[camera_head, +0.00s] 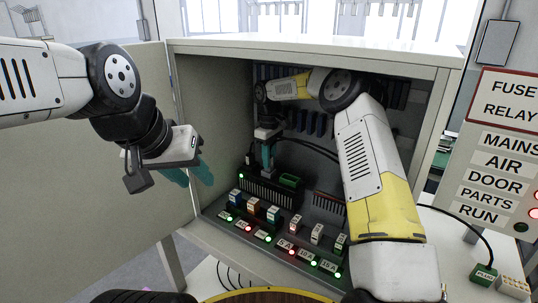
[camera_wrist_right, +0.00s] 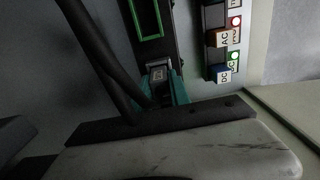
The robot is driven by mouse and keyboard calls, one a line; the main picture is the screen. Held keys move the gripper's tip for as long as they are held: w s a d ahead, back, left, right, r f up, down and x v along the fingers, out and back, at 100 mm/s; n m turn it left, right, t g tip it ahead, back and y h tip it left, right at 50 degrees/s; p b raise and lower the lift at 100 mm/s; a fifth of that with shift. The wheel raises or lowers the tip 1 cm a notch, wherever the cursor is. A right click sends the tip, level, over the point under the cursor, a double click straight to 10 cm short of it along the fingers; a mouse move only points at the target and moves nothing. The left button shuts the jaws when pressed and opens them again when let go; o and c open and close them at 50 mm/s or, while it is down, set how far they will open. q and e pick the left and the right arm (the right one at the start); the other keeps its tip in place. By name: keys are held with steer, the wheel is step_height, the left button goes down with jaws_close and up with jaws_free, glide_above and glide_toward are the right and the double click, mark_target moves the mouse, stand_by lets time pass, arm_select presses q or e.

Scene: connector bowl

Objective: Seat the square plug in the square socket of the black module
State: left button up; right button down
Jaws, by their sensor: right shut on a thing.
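The black module (camera_head: 262,190) lies on the cabinet floor, with a green-edged opening on its top; the module also shows in the right wrist view (camera_wrist_right: 170,45). My right gripper (camera_head: 268,168) reaches into the cabinet and points down at the module's left end. In the right wrist view its teal fingers (camera_wrist_right: 162,88) are shut on a grey plug (camera_wrist_right: 158,73) with a square mark. The plug is at the module's end; I cannot tell whether it is seated. The square socket is not distinguishable. My left gripper (camera_head: 188,175) is open and empty outside the cabinet.
Labelled coloured blocks (camera_head: 254,206) and lit lamps stand in front of the module. The cabinet's side walls (camera_head: 445,110) and front lip border the space. Dark cables run near my right gripper. A green plug (camera_head: 484,275) lies outside at right.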

steer(key=shift+f, duration=0.9)
steer(key=c, duration=1.1)
jaws_free()
